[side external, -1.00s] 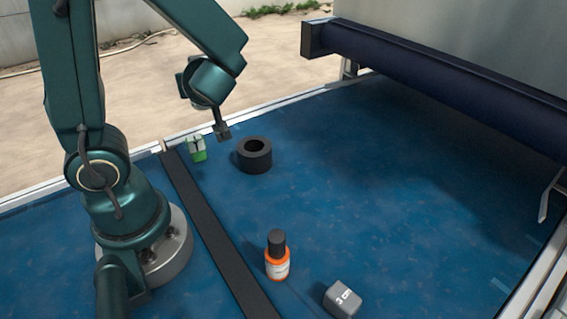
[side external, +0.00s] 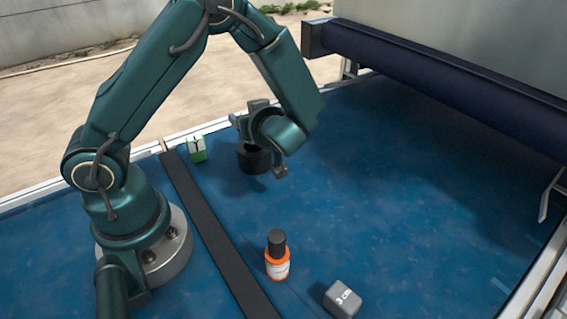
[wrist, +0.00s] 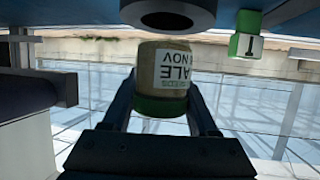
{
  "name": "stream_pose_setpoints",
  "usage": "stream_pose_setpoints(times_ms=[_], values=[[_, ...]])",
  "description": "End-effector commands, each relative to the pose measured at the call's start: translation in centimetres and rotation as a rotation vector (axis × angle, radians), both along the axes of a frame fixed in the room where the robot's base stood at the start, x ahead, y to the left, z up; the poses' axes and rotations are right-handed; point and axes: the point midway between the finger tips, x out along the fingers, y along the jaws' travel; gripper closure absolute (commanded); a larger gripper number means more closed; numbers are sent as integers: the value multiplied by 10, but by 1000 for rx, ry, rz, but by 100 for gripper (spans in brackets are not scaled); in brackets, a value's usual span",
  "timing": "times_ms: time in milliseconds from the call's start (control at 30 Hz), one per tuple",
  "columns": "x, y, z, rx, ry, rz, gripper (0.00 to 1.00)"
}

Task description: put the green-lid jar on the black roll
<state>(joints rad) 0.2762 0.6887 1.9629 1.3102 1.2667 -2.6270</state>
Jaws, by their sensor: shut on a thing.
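My gripper (wrist: 162,100) is shut on the green-lid jar (wrist: 165,72), a tan jar with a printed label. In the side view my gripper (side external: 280,172) is in front of and partly over the black roll (side external: 253,163); the jar is hidden there. The roll stands on the blue surface with its hole up. It also shows in the wrist view (wrist: 138,12), close past the jar's base; I cannot tell whether they touch.
A green and white block (side external: 196,150) stands left of the roll. An orange bottle with a black cap (side external: 277,262) and a grey cube (side external: 343,299) are at the front. A black strip (side external: 215,225) crosses the blue surface. A dark roller beam (side external: 430,80) spans the back right.

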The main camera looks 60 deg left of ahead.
Motion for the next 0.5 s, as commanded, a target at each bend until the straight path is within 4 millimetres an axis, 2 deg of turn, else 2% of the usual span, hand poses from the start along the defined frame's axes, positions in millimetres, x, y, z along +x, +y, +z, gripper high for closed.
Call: stream_pose_setpoints(times_ms=[133,500], values=[[0,0,-12,-1,1,-1,99],[0,0,-15,-1,0,-1,99]])
